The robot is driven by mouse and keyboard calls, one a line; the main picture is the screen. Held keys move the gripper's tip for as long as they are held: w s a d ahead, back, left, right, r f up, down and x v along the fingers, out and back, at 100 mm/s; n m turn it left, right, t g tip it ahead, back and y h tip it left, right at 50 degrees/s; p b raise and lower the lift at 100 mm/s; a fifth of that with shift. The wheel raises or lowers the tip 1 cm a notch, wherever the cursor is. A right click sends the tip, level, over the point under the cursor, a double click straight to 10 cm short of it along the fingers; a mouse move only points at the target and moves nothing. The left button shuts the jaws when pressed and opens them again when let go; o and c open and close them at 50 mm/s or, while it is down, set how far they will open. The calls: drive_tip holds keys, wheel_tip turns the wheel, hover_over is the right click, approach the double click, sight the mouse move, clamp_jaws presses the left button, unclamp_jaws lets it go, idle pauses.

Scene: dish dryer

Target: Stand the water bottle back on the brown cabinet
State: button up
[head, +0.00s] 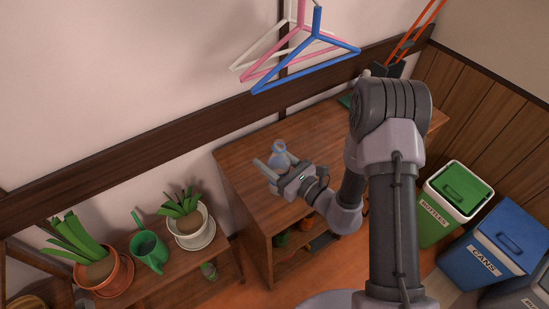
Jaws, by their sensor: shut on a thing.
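The water bottle (279,152) is small, pale and translucent, and looks roughly upright. My gripper (275,163) is shut on it, with one finger on each side. Both are over the left part of the top of the brown cabinet (242,150). I cannot tell whether the bottle's base touches the top, as my gripper hides its lower part.
A lower shelf on the left holds two potted plants (180,202) (75,237) and a green watering can (148,250). Hangers (303,62) hang above the cabinet. Bottles (462,184) and cans (484,262) bins stand right. Bare cabinet top surrounds the bottle.

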drive_tip(key=shift+s+a, duration=0.25)
drive_tip(key=shift+a, duration=0.15)
drive_tip(key=o, duration=1.5)
drive_tip(key=shift+o, duration=0.2)
drive_tip(key=shift+w+d, duration=0.1)
